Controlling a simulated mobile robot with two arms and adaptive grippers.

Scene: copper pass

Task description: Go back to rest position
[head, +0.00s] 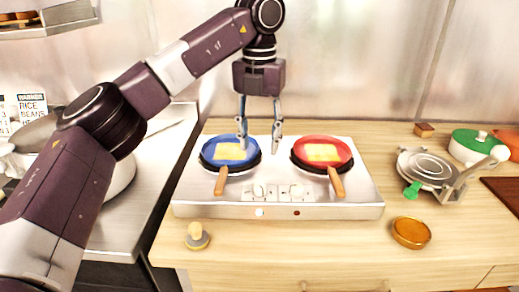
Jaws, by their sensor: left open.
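My left gripper (260,146) hangs pointing down over the cooktop (275,208), between two pans. Its fingers are apart with nothing between them. The left finger overlaps the right edge of the blue pan (208,155) in the picture; I cannot tell whether it touches. The blue pan holds a pale yellow square piece (230,152) and has a wooden handle toward me. The red pan (344,147) to the right holds a similar yellow piece (322,153). My right gripper is not in view.
A small knobbed press (197,238) and an amber round dish (411,232) stand on the wooden counter (330,250) in front. At right are a metal press with a green part (428,168) and a green lidded pot (472,145). My left arm covers much of the left side.

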